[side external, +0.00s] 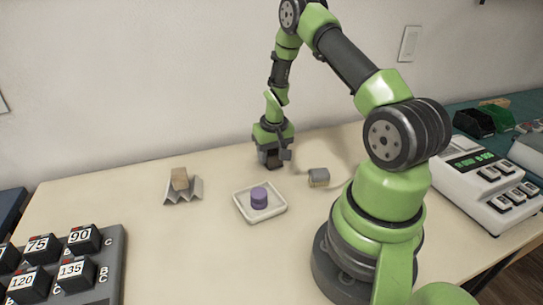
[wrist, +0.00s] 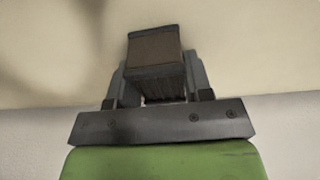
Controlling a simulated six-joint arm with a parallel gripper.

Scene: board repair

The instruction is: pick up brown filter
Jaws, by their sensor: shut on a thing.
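The brown filter, a brown block with dark edges, sits between the jaws of my gripper in the wrist view (wrist: 155,47). My gripper (side external: 272,160) is shut on it and points down over the back of the table. In the side view the held filter is small and mostly hidden by the jaws. I cannot tell whether its underside touches the table.
A white tray (side external: 241,210) with a purple cylinder (side external: 259,197) stands in front of my gripper. A grey-tan part (side external: 319,178) with a cable lies to its right. A tan block (side external: 180,178) rests on a grey zigzag stand (side external: 184,193) at left. Numbered black blocks (side external: 83,238) fill the front left.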

